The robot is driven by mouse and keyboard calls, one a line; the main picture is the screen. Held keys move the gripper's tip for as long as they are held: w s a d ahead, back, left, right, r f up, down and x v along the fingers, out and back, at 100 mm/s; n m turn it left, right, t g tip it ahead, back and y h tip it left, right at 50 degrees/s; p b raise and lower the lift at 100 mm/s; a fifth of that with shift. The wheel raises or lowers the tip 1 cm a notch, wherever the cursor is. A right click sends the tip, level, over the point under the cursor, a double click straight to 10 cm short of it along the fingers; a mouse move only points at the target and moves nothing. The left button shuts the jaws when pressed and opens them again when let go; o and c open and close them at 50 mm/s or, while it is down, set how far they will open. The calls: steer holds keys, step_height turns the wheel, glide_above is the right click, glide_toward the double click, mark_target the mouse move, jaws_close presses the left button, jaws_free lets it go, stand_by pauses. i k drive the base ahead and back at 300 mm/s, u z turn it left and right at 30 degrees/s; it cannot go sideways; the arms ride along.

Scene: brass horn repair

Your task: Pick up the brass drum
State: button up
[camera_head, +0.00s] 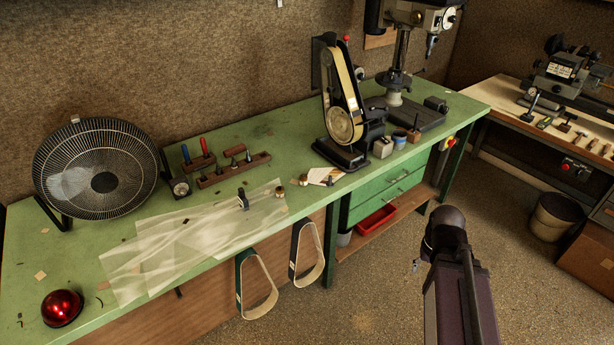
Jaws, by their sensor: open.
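A small brass-coloured round piece (281,192) sits on the green workbench at the right end of the translucent sheets. A second small brass-coloured piece (304,180) is just to its right, beside a pale card (325,176). Both are too small to tell which is the brass drum. My arm rises at the lower right, in front of the bench and apart from both pieces. My gripper's fingers do not show in this view.
The green workbench (120,190) also bears a fan (95,168), a red dome (62,307), tool racks (235,170), a belt grinder (343,110) and a drill press (400,75). Two belt loops (258,290) hang at its front edge. Open floor (380,300) lies in front.

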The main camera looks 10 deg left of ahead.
mark_target(303, 182)
steer(key=i, duration=0.9)
steer(key=u, duration=0.05)
